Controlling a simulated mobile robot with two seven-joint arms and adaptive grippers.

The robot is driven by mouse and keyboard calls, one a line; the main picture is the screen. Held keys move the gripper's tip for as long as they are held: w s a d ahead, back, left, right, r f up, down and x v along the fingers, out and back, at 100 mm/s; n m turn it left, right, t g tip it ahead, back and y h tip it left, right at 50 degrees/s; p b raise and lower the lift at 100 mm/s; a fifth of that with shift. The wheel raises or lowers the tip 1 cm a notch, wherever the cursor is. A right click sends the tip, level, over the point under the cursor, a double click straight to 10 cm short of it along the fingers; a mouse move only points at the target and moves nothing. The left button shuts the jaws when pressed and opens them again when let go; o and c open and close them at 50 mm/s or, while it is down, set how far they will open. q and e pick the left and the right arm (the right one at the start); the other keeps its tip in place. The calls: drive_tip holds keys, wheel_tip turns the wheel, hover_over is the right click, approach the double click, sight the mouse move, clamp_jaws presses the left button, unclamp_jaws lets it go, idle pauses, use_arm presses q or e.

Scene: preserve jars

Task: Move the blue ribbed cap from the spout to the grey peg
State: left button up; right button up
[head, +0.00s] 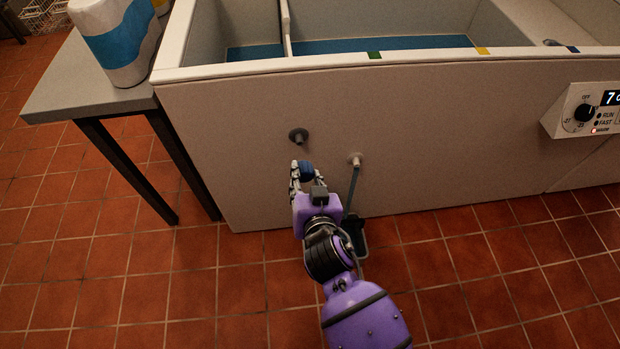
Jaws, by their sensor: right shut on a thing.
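The blue ribbed cap (306,170) is between the fingers of my right gripper (303,172), which is shut on it. The fingers hide part of the cap. The grey peg (298,136) sticks out of the front panel just above the gripper, bare and apart from the cap. The spout (355,159) is uncapped, to the right of the gripper, and a thin blue-grey stream or tube runs down from it. My left gripper is not in view.
A dark container (354,239) stands on the tiled floor below the spout, partly behind my right arm. The large tank's front panel (450,130) fills the back. A control box (585,112) is at the right. A side table (70,92) with a bottle (118,40) is at the left.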

sight(301, 143)
drive_tip(key=shift+w, duration=2.9)
drive_tip(key=shift+w, duration=0.9)
drive_tip(key=shift+w+a, duration=0.1)
drive_tip(key=shift+w, duration=0.3)
drive_tip(key=shift+w, duration=0.2)
drive_tip(key=shift+w, duration=0.45)
